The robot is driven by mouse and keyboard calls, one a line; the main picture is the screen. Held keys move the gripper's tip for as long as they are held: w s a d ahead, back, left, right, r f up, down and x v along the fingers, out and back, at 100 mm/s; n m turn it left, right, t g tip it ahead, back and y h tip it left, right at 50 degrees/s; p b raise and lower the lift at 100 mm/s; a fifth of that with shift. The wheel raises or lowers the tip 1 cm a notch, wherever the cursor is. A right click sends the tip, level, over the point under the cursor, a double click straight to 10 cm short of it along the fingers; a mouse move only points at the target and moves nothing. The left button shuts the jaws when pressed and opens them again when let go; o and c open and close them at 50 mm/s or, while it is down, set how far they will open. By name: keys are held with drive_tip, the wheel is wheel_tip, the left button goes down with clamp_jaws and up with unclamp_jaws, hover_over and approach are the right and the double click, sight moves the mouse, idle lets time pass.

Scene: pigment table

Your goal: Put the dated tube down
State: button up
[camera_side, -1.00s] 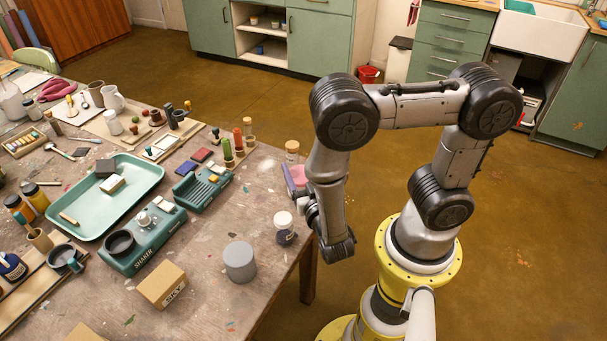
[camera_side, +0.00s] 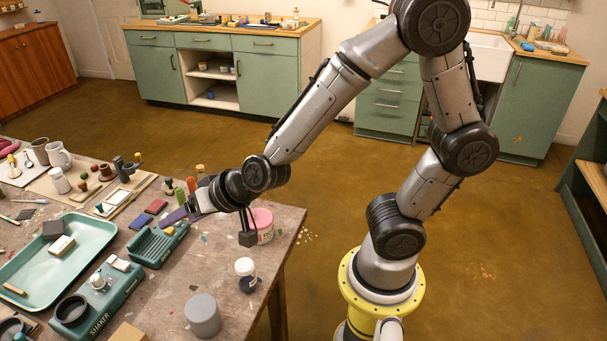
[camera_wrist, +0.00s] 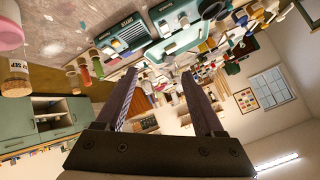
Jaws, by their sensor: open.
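My gripper (camera_side: 184,210) is low over the back right part of the table, its fingers pointing left. In the wrist view my gripper (camera_wrist: 158,74) has its two long dark fingers well apart, with nothing between them. A corked glass tube (camera_wrist: 14,76) with a white label reading "SEP" appears at the left edge of the wrist view, outside the fingers. It looks upside down there, as the whole view does. I cannot make it out in the side view, where my wrist covers that area.
A pink jar (camera_side: 264,226) stands beside my wrist, with a white-lidded jar (camera_side: 246,272) and grey cylinder (camera_side: 203,315) nearer. Coloured sticks (camera_wrist: 84,72) stand near the tube.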

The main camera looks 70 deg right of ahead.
drive_tip(key=s+r+n+g+y, duration=0.1)
drive_tip(key=s+r+n+y, duration=0.15)
drive_tip(key=s+r, duration=0.3)
drive_tip(key=s+d+r+n+g+h, duration=0.1)
drive_tip(key=s+d+n, duration=0.1)
drive_tip(key=s+d, duration=0.2)
drive_tip(key=s+d+r+n+g+h, duration=0.1)
drive_tip(key=s+d, duration=0.3)
drive_tip(key=s, duration=0.7)
drive_tip(key=shift+s+d+r+n+g+h, duration=0.25)
drive_tip(key=shift+r+n+g+h, duration=0.1)
drive_tip(key=shift+r+g+h, duration=0.4)
drive_tip(key=shift+w, duration=0.1)
drive_tip(key=shift+o, duration=0.6)
